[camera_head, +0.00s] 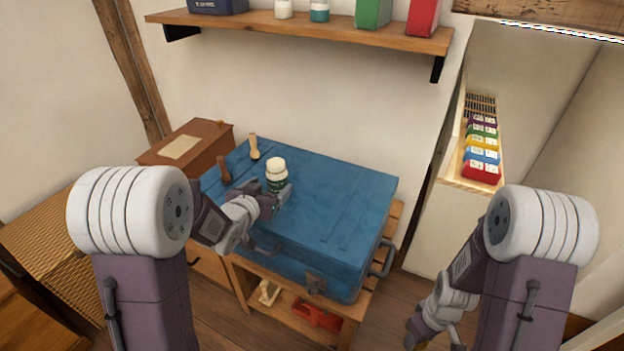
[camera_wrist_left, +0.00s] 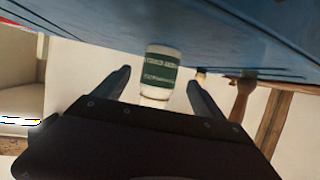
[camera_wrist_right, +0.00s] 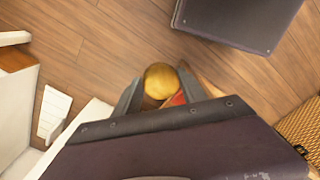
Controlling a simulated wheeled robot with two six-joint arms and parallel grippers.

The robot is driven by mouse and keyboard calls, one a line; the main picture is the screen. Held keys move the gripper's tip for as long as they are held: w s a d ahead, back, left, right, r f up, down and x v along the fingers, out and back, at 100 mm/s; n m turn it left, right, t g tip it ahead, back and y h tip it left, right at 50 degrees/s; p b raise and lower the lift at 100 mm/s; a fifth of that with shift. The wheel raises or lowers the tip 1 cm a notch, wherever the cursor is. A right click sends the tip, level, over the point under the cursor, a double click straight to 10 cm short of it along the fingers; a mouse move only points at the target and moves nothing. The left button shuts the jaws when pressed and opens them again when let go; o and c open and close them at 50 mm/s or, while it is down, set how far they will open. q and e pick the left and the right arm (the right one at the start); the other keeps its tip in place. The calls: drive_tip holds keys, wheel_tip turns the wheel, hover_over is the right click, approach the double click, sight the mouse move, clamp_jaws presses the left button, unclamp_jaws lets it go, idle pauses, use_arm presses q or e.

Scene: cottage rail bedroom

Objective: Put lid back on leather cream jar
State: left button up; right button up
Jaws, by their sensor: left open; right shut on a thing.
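The leather cream jar (camera_head: 277,184) stands upright on the blue trunk's top. It is white with a green label and a pale top; I cannot make out its mouth. My left gripper (camera_head: 273,201) is open beside it. In the left wrist view the jar (camera_wrist_left: 161,66) appears between the spread fingers of the left gripper (camera_wrist_left: 159,80), apart from both. My right gripper (camera_wrist_right: 158,88) is shut on a round gold lid (camera_wrist_right: 161,79), held above the floor. In the head view the right gripper (camera_head: 417,333) is low at the right, its lid barely distinguishable.
The blue trunk (camera_head: 335,205) has free room right of the jar. A brown box (camera_head: 205,137) stands at the back left. A wall shelf (camera_head: 310,31) hangs above. A red item (camera_head: 316,315) sits below the trunk.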

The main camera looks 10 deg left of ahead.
sight(273, 185)
use_arm(q)
drive_tip(key=b+x, duration=0.1)
drive_tip(key=x, duration=0.4)
drive_tip(key=shift+w+f, duration=0.1)
use_arm(e)
drive_tip(key=shift+f, duration=0.7)
use_arm(q)
drive_tip(key=shift+w+d, duration=0.1)
drive_tip(key=shift+w, duration=0.25)
